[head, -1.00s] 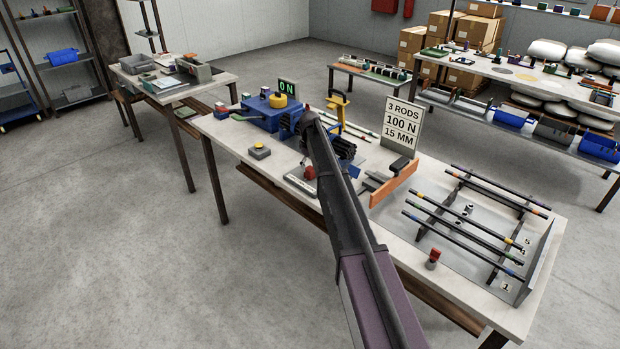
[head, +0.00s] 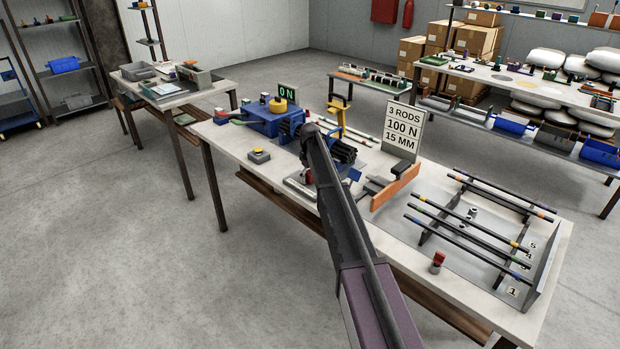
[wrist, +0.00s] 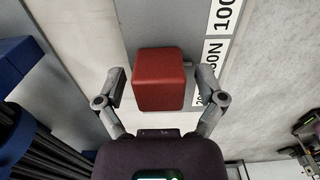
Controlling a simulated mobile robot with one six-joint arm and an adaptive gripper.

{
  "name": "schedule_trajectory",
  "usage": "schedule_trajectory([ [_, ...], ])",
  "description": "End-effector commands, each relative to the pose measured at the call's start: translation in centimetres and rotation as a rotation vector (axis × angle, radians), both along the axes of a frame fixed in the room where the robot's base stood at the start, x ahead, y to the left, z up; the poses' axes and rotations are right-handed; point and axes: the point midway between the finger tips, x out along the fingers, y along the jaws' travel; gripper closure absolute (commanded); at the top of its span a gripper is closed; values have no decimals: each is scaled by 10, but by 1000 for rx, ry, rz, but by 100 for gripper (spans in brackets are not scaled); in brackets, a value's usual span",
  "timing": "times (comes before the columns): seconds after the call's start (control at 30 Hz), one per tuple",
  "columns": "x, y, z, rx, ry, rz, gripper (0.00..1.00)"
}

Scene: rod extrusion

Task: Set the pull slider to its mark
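The pull slider (wrist: 159,78) is a red block on a grey rail, seen from above in the wrist view. It also shows as a small red patch beside my arm in the head view (head: 306,176). A white scale strip (wrist: 213,65) runs along the rail, with force figures in N, partly cut off and partly behind a finger. My gripper (wrist: 156,88) is open, one finger on each side of the red block. A gap shows at the left finger; the right finger is very close, and I cannot tell if it touches. In the head view my arm hides most of my gripper.
A sign (head: 403,128) reads 3 RODS, 100 N, 15 MM. A green display (head: 286,92) reads 0 N above the blue machine (head: 265,120). Black ribbed parts (wrist: 45,150) lie left of my gripper. A rod rack (head: 470,235) and red-topped piece (head: 437,262) stand to the right.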

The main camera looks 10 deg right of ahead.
Motion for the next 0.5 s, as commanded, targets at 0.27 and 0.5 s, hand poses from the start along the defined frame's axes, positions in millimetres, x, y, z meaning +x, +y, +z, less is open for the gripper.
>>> schedule_trajectory([
  [0.27,0,0,0,0,0,0,95],
  [0.5,-10,-7,0,1,1,-1,100],
])
